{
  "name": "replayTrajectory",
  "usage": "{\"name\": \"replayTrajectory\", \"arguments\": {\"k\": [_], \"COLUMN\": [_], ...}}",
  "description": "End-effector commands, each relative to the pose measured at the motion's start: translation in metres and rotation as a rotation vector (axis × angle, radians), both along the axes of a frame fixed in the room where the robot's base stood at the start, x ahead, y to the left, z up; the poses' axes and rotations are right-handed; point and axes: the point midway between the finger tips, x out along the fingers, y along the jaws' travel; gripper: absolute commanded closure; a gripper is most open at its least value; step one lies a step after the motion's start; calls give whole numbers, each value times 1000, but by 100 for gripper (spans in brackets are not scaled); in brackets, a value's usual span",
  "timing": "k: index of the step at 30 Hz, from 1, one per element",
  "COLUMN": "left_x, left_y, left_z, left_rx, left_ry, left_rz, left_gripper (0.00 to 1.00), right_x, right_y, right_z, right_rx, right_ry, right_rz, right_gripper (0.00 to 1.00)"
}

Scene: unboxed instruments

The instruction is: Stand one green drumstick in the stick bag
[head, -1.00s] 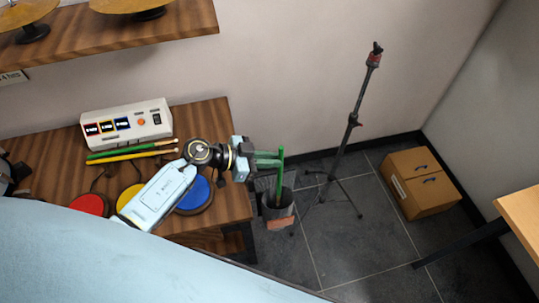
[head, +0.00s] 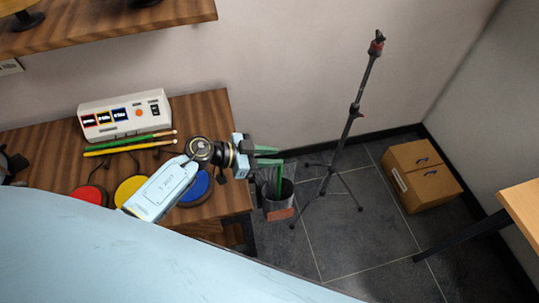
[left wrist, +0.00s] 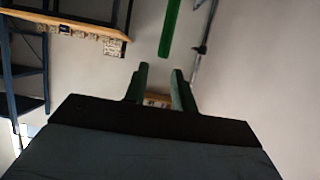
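A green drumstick (head: 280,181) stands nearly upright in the dark stick bag (head: 279,212), its upper part showing above or at the bag's rim. My left gripper (head: 276,156) is above the bag, its green fingers spread and empty. In the left wrist view the open fingers (left wrist: 160,82) show, with the green drumstick (left wrist: 170,28) beyond their tips and apart from them. The stick's lower end is hidden in the bag. Another green drumstick (head: 130,140) lies on the wooden desk beside a yellow one (head: 125,149). My right gripper is not in view.
A black tripod stand (head: 345,130) stands just right of the bag. A cardboard box (head: 420,175) is on the floor farther right. A white control unit (head: 125,114) and red, yellow and blue pads (head: 194,188) are on the desk.

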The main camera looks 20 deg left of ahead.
Motion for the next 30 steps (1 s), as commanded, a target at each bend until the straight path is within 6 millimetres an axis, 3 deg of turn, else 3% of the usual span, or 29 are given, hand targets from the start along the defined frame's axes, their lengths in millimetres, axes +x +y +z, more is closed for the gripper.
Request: {"name": "replayTrajectory", "arguments": {"k": [14, 30], "left_x": [-6, -61], "left_y": [8, 90], "left_z": [4, 45], "left_rx": [1, 3], "left_ry": [2, 1], "left_rz": [0, -1], "left_gripper": [64, 64], "right_x": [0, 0], "right_y": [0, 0], "right_z": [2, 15], "right_rx": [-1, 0], "right_ry": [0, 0], "right_rz": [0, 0], "right_gripper": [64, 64]}}
